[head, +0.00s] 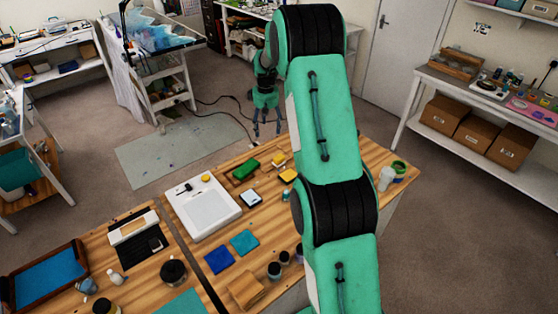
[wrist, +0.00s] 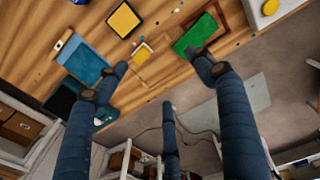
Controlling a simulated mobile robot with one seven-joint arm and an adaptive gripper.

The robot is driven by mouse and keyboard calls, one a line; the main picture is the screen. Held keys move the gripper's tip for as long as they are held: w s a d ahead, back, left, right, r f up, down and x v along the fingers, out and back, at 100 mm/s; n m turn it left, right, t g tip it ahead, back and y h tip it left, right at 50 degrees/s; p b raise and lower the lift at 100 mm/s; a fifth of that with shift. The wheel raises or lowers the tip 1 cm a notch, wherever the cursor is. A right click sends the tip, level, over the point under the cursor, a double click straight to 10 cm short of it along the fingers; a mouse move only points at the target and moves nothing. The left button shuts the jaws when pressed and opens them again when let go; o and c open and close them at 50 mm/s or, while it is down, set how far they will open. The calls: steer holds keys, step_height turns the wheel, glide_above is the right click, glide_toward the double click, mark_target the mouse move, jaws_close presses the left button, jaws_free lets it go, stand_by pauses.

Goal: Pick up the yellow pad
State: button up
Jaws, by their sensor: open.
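The yellow pad (head: 288,176) is a small square with a dark rim, lying flat on the wooden table, close to the left of my arm in the head view. In the wrist view the yellow pad (wrist: 123,19) is near the top edge, past the fingertips. My gripper (head: 267,134) hangs beyond the table's far edge with its fingers spread. In the wrist view my gripper (wrist: 160,64) is open and empty, apart from the pad.
A green block (wrist: 195,35) lies near the right finger. A small yellow-topped piece (wrist: 142,54) sits between the fingers and the pad. A blue block (wrist: 82,61) lies by the left finger.

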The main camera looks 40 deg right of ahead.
steer(key=p, duration=0.1)
glide_above(279, 157)
step_height(279, 157, down, 11)
steer(key=shift+s+d+f+g, duration=0.1)
steer(key=shift+d+f+g, duration=0.1)
steer(key=shift+g, duration=0.2)
steer(key=shift+f, duration=4.3)
steer(key=shift+f, duration=0.1)
steer(key=shift+f, duration=2.45)
steer(key=shift+a, duration=0.1)
steer(key=c, duration=1.4)
